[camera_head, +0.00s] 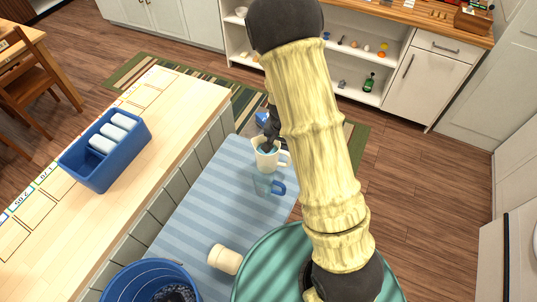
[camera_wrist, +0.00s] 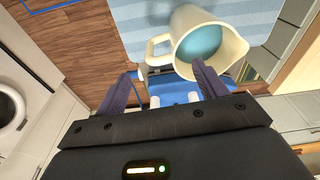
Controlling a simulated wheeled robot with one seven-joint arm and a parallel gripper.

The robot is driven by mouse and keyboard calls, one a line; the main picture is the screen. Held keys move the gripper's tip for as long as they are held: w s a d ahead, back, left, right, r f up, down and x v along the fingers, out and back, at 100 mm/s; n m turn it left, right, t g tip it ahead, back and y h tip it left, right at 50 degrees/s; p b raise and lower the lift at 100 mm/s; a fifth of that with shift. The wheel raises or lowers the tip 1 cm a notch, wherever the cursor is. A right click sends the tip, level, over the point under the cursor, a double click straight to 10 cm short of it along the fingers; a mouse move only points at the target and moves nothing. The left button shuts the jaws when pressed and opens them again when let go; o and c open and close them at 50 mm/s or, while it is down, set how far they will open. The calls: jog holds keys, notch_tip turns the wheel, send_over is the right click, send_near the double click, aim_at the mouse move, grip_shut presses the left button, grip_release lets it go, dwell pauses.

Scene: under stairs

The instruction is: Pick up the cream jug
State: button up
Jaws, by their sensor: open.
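The cream jug (camera_head: 266,160) stands on the blue striped cloth, its handle to the right in the head view. In the wrist view the jug (camera_wrist: 234,47) shows large at the top, with a blue inside and its handle (camera_wrist: 155,46) to the left. My gripper (camera_wrist: 161,70) is open. Its two fingers point toward the handle side of the jug, with the right fingertip close to the body; I cannot tell if they touch. In the head view my gripper (camera_head: 270,138) is at the jug's far side, partly hidden by my arm.
A blue-grey mug (camera_head: 264,183) stands just in front of the jug. A cream cup (camera_head: 224,259) lies on its side nearer. A blue bucket (camera_head: 150,270) and a green round surface (camera_head: 262,262) are at the front. A blue caddy (camera_head: 82,165) sits on the wooden counter.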

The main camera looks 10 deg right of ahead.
aim_at(271, 156)
jog(key=shift+f, duration=0.35)
jog(key=shift+w+d+f+p, duration=0.2)
jog(key=shift+f+p, duration=0.35)
jog(key=shift+f, duration=0.75)
jog(key=shift+w+d+f+p, duration=0.15)
jog(key=shift+f+p, duration=0.4)
jog(key=shift+f, duration=0.7)
jog(key=shift+a, duration=0.15)
jog(key=shift+c, duration=0.2)
jog(key=shift+w, duration=0.1)
jog(key=c, duration=1.4)
grip_shut()
